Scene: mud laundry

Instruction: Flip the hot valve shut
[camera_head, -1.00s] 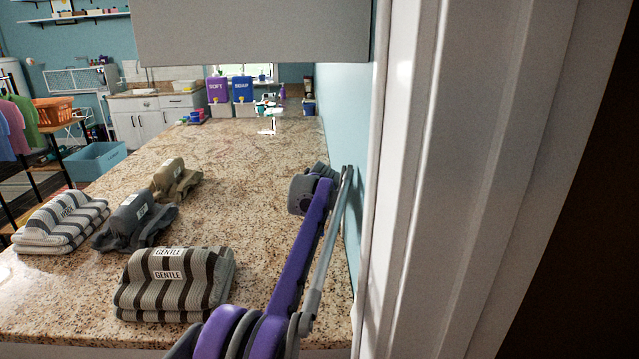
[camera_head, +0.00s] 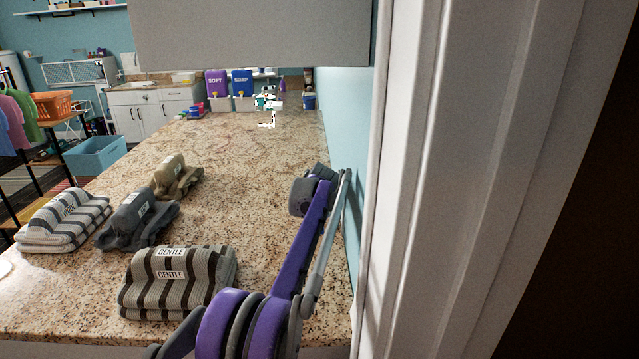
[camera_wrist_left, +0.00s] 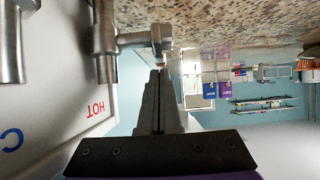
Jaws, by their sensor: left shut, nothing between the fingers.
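The hot valve (camera_wrist_left: 108,40) is a grey metal fitting beside the upside-down red HOT label (camera_wrist_left: 97,107) on a white panel in the left wrist view. Its lever (camera_wrist_left: 138,40) reaches sideways to a blunt end just beyond my left fingertips. My left gripper (camera_wrist_left: 158,74) is shut and empty, with its tips close to the lever end; I cannot tell whether they touch. The head view shows a purple and grey arm of mine over the counter, but no gripper or valve. My right gripper is in neither view.
A second metal fitting (camera_wrist_left: 10,45) stands beside a blue C. The granite counter (camera_head: 240,150) holds folded striped towels (camera_head: 180,283) and smaller grey and tan cloth bundles. A white door frame (camera_head: 430,180) and blue wall stand close right of the arm. SOFT and SOAP dispensers stand farther back.

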